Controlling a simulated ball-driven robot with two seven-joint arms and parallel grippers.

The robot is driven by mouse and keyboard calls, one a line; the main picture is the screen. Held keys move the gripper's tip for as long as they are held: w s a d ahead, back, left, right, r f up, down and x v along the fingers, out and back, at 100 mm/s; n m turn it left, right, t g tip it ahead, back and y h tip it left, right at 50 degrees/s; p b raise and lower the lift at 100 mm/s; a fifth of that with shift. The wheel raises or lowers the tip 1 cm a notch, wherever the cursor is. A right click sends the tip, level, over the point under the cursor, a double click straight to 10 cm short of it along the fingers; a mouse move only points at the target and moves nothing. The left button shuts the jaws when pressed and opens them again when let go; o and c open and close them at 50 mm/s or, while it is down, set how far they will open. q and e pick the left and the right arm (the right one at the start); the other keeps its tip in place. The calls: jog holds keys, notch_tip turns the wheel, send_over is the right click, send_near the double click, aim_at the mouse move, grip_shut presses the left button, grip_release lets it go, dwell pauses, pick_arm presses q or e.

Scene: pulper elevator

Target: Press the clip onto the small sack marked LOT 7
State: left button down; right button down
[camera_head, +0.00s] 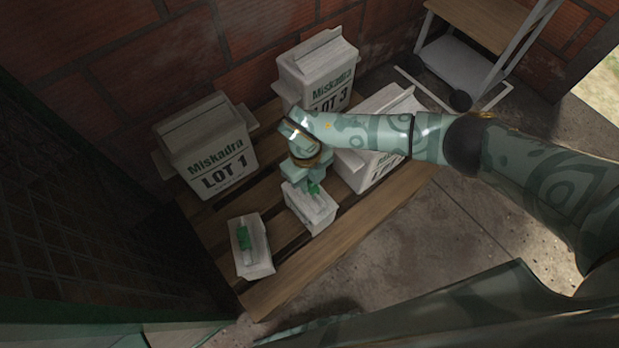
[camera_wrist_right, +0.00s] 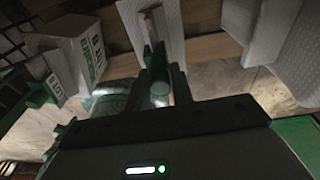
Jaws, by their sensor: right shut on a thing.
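My right gripper (camera_head: 308,184) reaches down over a small white sack (camera_head: 318,213) on the pallet, at its top edge. It is shut on a green clip (camera_head: 314,188), mostly hidden by the fingers. Whether the clip is seated on the sack I cannot tell. The sack's marking is not readable, so I cannot confirm LOT 7. In the right wrist view the fingers (camera_wrist_right: 165,82) point up the picture, close together. A second small white sack (camera_head: 259,263) lies at the pallet's front left with a green and white clip (camera_head: 243,240) on it. My left gripper is not in view.
Large sacks marked LOT 1 (camera_head: 213,157) and LOT 3 (camera_head: 318,75) stand at the back of the slatted pallet (camera_head: 300,262). Another large sack (camera_head: 385,105) is partly behind my right arm. A wheeled cart (camera_head: 462,65) stands back right. Concrete floor (camera_head: 430,235) is clear at right.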

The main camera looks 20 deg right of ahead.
jog(key=shift+f, duration=0.2)
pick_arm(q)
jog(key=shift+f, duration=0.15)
pick_arm(e)
jog(key=shift+f, duration=0.45)
jog(key=c, duration=0.7)
grip_release()
jog(key=shift+o, duration=0.2)
jog(key=shift+r+p, duration=2.45)
jog(key=shift+r, duration=1.15)
jog(key=shift+f, duration=0.1)
jog(key=shift+c, duration=0.9)
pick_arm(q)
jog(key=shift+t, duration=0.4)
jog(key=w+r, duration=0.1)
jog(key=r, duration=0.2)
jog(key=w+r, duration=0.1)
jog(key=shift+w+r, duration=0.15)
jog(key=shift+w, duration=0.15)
pick_arm(e)
grip_shut()
